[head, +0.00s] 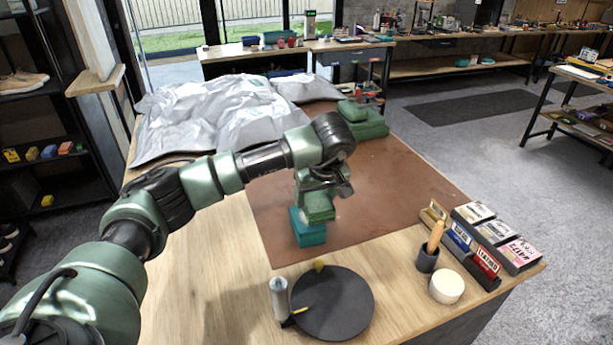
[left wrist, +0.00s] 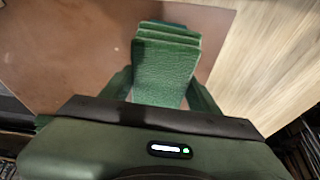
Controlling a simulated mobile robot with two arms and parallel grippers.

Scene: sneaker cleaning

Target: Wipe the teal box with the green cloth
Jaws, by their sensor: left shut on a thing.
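The teal box (head: 308,236) stands on the brown mat near its front left edge. The green cloth (head: 318,208), a folded block, is at the top of the box and hides much of it. My left gripper (head: 322,186) is above the box and shut on the cloth, pointing down. In the left wrist view the cloth (left wrist: 165,72) sits between the fingers of my left gripper (left wrist: 163,90), and a dark teal sliver of the box shows beyond it. Whether the cloth touches the box is hard to tell. My right gripper is not in view.
More folded green cloths (head: 364,126) lie at the back of the brown mat (head: 400,190). A crumpled silver sheet (head: 215,115) covers the back left. A dark round disc (head: 332,303), a white tube (head: 279,298), a brush cup (head: 427,260), a white jar (head: 446,287) and small boxes (head: 497,235) stand in front.

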